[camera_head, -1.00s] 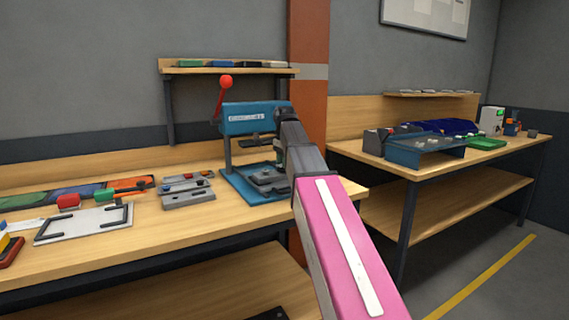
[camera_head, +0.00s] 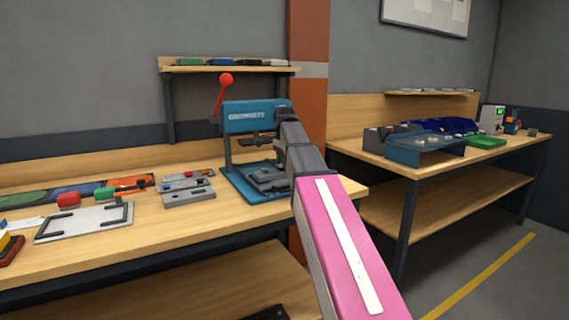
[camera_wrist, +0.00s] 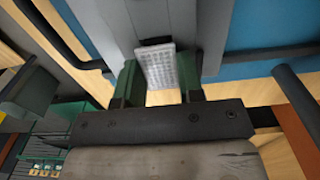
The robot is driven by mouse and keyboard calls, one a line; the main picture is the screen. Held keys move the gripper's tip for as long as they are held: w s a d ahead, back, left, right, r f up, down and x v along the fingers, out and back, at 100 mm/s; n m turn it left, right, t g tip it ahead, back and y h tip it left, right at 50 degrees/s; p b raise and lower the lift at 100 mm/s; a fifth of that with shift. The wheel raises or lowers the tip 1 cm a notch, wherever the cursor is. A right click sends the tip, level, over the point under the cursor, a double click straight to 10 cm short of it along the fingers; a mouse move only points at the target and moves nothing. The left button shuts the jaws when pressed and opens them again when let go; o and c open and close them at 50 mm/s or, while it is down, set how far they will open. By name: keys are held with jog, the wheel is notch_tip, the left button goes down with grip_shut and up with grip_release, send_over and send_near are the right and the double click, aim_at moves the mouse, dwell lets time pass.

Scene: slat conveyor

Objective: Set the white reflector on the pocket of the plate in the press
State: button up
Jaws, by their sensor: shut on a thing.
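The white reflector (camera_wrist: 168,68) is a small pale rectangle with a dimpled face in the wrist view. My gripper (camera_wrist: 160,78) is shut on it, with a green finger on each side. The grey plate (camera_wrist: 215,25) lies beyond the reflector, on the press's blue base. I cannot tell whether reflector and plate touch. The pocket is largely hidden or unclear. In the head view the blue press (camera_head: 250,117) stands at the bench's right end, its red-knobbed lever raised. The plate (camera_head: 268,181) sits low in it. My arm partly hides the press, and the reflector cannot be made out there.
The press head overhangs the plate and its frame stands close around my gripper. Grey fixtures (camera_head: 187,197) and a white framed board (camera_head: 85,222) lie left of the press. A shelf (camera_head: 228,69) is behind. Another bench (camera_head: 450,160) is at the right.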

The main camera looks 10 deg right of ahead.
jog(key=shift+f, duration=0.15)
dwell(0.5)
jog(key=o, duration=1)
